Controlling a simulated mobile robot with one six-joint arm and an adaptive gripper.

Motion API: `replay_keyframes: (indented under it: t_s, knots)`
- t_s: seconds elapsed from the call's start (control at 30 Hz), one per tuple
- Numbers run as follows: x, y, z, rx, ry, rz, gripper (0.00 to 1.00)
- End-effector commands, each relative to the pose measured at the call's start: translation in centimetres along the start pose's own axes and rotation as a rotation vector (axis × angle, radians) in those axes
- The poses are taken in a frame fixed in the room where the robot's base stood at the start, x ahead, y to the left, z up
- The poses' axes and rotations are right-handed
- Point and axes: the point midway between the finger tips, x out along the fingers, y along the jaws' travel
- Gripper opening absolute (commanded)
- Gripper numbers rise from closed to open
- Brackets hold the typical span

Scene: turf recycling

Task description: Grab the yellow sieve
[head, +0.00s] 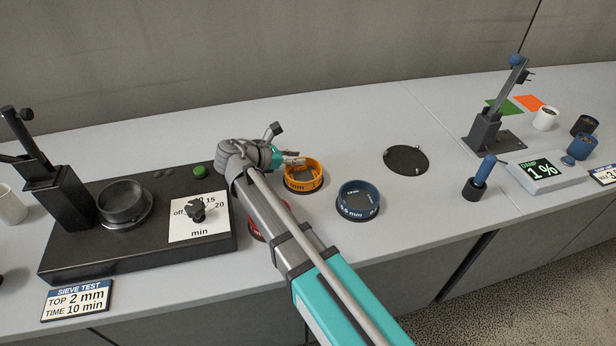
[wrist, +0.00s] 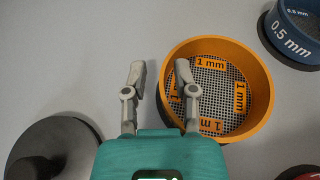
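The yellow sieve (head: 304,183), an orange-yellow ring with 1 mm labels, stands upright on the grey counter. It also shows in the wrist view (wrist: 262,110), with dark mesh inside. My gripper (head: 291,157) is at the sieve's upper left in the head view. I cannot tell whether the finger touches the rim.
A blue 0.5 mm sieve (head: 358,201) stands close to the right. A red sieve (head: 256,229) is partly hidden behind my arm. The black shaker base (head: 100,245) with a grey ring (head: 125,205) is at left. The counter around the black disc (head: 406,159) is clear.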

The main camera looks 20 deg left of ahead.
Motion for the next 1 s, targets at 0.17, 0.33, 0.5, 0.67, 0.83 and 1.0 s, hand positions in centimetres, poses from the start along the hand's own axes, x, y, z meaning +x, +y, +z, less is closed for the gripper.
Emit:
replay_keyframes:
  t_s: [0.17,0.33,0.5,0.67,0.83,1.0]
  knots:
    - [0.0,0.0,0.0,0.000,0.000,0.000,0.00]
    - [0.0,0.0,0.0,0.000,0.000,0.000,0.00]
    - [-0.1,0.0,0.0,0.000,0.000,0.001,0.00]
    - [-0.1,0.0,0.0,0.000,0.000,0.001,0.00]
    - [-0.2,0.0,0.3,0.000,0.000,0.001,0.00]
    - [-0.5,0.0,1.1,0.000,0.000,0.001,0.00]
